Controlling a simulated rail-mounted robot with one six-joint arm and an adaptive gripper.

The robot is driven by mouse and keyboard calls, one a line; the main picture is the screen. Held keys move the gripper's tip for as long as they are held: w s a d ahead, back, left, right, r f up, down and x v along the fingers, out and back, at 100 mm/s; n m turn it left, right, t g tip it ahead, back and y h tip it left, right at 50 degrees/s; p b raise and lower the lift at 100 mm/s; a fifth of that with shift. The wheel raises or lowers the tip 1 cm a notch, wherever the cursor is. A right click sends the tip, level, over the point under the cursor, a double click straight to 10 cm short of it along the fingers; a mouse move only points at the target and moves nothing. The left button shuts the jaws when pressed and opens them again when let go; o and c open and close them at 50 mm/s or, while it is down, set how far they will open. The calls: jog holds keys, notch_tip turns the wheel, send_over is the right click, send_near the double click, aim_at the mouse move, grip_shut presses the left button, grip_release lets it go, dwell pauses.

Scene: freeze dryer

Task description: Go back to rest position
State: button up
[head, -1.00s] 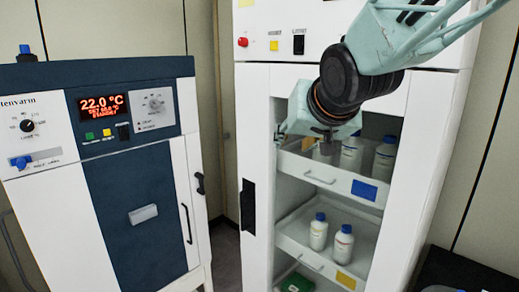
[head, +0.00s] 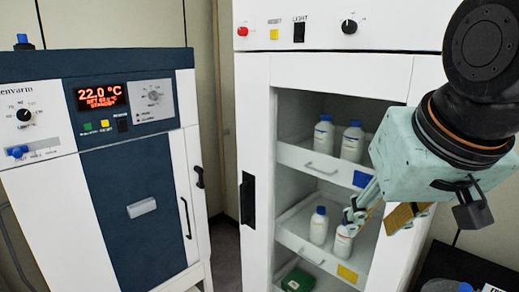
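My gripper (head: 372,222) hangs at the right of the head view, in front of the open cabinet. Its fingers point down and left. They look spread apart, with tan pads showing and nothing seen between them. One finger overlaps a white bottle (head: 343,244) on the lower shelf in the picture; I cannot tell the depth between them, and the bottle's cap is partly covered.
The white cabinet (head: 258,100) has pulled-out shelves with blue-capped bottles (head: 323,134) on the upper one and another bottle (head: 318,227) below. A green item (head: 298,281) lies at the bottom. An oven (head: 150,245) reading 22.0 °C stands left.

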jog(key=s+f+g, duration=0.1)
jog(key=s+f, duration=0.1)
jog(key=s, duration=0.5)
jog(key=s+f+g+b, duration=0.1)
jog(key=s+f, duration=0.2)
jog(key=s, duration=0.4)
jog(key=shift+s+d+f, duration=0.15)
jog(key=shift+s+d, duration=0.2)
jog(key=shift+d, duration=0.1)
jog(key=shift+f+b, duration=0.15)
jog(key=shift+b, duration=0.2)
notch_tip(320, 180, down, 13)
jog(key=b, duration=1.3)
jog(key=shift+d, duration=0.1)
